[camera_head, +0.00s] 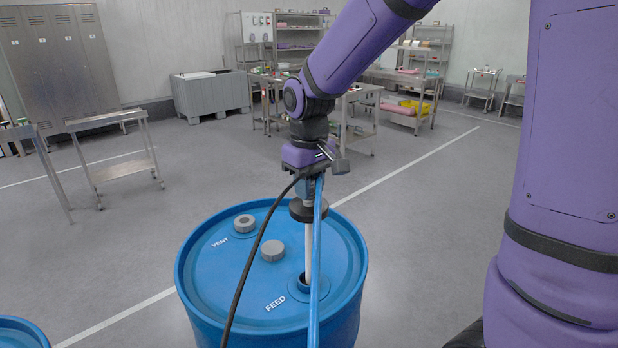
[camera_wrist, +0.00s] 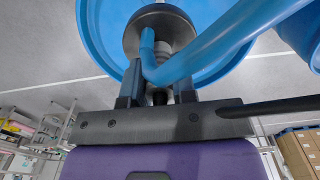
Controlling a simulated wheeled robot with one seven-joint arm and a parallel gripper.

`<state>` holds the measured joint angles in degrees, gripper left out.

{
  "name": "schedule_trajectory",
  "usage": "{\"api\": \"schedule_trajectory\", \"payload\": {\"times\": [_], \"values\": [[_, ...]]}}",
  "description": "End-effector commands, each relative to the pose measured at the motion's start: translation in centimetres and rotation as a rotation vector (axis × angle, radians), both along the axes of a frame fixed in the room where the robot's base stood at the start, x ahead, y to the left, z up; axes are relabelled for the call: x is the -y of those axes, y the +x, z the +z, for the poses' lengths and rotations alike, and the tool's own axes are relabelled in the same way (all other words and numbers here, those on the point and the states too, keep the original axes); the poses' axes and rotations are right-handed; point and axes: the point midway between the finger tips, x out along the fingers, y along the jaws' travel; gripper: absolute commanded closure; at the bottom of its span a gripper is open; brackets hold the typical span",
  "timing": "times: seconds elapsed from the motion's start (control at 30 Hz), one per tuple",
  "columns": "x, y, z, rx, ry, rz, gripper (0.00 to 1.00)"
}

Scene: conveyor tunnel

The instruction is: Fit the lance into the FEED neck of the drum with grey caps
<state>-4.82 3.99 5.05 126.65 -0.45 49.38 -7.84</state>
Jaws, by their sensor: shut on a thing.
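The blue drum (camera_head: 215,290) stands upright in front of me. Its top bears a grey VENT fitting (camera_head: 244,223), a grey cap (camera_head: 273,250) and the open FEED neck (camera_head: 299,291). My gripper (camera_head: 307,186) is shut on the lance above the FEED side. The lance (camera_head: 308,245) is a pale, nearly upright tube under a dark round collar (camera_head: 300,211). Its lower end appears within the FEED opening; depth is hard to tell. The collar is well above the neck. In the wrist view the fingers (camera_wrist: 160,92) grip behind the collar (camera_wrist: 130,38); the tip is hidden.
A blue hose (camera_head: 316,270) and a black cable (camera_head: 251,255) hang from the lance head across the drum top. Another blue drum (camera_head: 20,335) is at the lower left. A steel cart (camera_head: 115,160) stands behind left. Open floor lies right of the drum.

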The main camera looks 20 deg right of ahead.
Motion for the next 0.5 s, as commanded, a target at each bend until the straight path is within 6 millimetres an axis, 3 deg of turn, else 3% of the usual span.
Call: {"api": "schedule_trajectory", "payload": {"times": [0.5], "values": [[0.0,0.0,-3.1,0.0,0.0,0.0,1.0]]}}
